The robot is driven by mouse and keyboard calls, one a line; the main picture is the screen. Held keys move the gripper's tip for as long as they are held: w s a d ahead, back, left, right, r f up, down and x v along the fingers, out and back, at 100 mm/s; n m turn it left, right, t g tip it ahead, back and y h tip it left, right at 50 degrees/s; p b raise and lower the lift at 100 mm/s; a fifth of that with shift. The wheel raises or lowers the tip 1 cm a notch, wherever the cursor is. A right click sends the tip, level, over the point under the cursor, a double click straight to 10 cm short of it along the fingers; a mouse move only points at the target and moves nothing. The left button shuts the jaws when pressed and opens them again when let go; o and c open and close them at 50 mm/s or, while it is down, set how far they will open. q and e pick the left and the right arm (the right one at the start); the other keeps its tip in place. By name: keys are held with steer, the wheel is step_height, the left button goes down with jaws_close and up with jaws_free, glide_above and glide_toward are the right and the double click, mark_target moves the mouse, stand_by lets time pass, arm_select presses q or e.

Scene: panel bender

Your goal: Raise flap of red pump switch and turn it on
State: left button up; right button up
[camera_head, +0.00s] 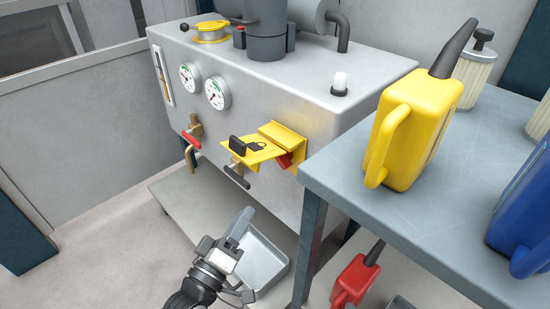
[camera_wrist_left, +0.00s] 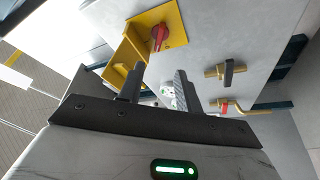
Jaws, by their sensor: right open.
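The red pump switch (camera_head: 285,160) sits on the tank front under its yellow flap (camera_head: 255,150). The flap stands out from the panel, roughly level, with a black tab on its outer end. In the left wrist view the red switch (camera_wrist_left: 159,33) shows uncovered on its yellow plate, and the flap (camera_wrist_left: 122,75) juts out beside it. My left gripper (camera_head: 243,224) is below and in front of the flap in the head view. Its fingers (camera_wrist_left: 155,88) are apart with nothing seen between them; one overlaps the flap's edge in the picture, contact unclear. I cannot make out my right gripper.
A red-handled valve (camera_head: 191,138) and a black-handled valve (camera_head: 236,176) are left of the switch. A workbench (camera_head: 345,190) with a yellow can (camera_head: 408,125) and a blue can (camera_head: 525,205) stands at right. A metal tray (camera_head: 262,262) and red can (camera_head: 353,282) are lower down.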

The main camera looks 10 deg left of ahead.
mark_target(277, 160)
arm_select(q)
steer(key=b+x, duration=0.1)
steer(key=x, duration=1.5)
arm_select(e)
steer(key=f, duration=0.2)
steer(key=shift+w+a+f+g, duration=0.15)
steer(key=shift+a+f+g, duration=0.15)
steer(key=shift+f, duration=0.05)
arm_select(q)
steer(key=shift+s, duration=0.1)
jaws_close()
